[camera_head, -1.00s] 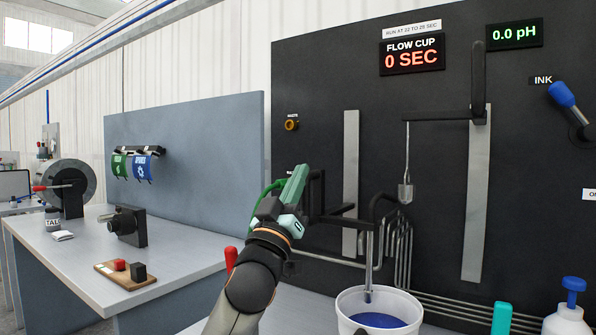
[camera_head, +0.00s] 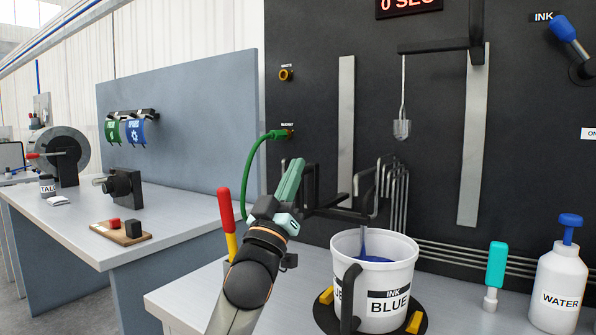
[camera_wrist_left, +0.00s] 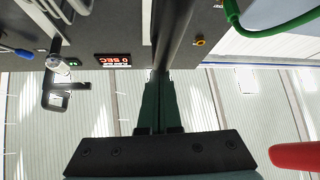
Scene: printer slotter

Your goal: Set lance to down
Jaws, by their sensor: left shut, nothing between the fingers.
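The lance (camera_head: 364,238) is a thin vertical tube hanging from a black bracket (camera_head: 345,213) on the left metal rail (camera_head: 346,120). Its lower end is inside the white ink bucket (camera_head: 385,281) labelled BLUE, with blue ink around it. My left gripper (camera_head: 297,168) has teal fingers, shut and empty, beside the left end of the bracket. I cannot tell whether it touches the bracket. In the left wrist view the closed fingers (camera_wrist_left: 160,100) point up towards the panel, with a dark bar (camera_wrist_left: 168,38) at their tips. My right gripper is not in view.
A green hose (camera_head: 252,168) curves from a panel port behind my gripper. A red-and-yellow handle (camera_head: 226,215) stands at its left. A flow cup (camera_head: 402,129) hangs from the right rail. A cyan-handled tool (camera_head: 496,266) and water bottle (camera_head: 560,285) stand right of the bucket.

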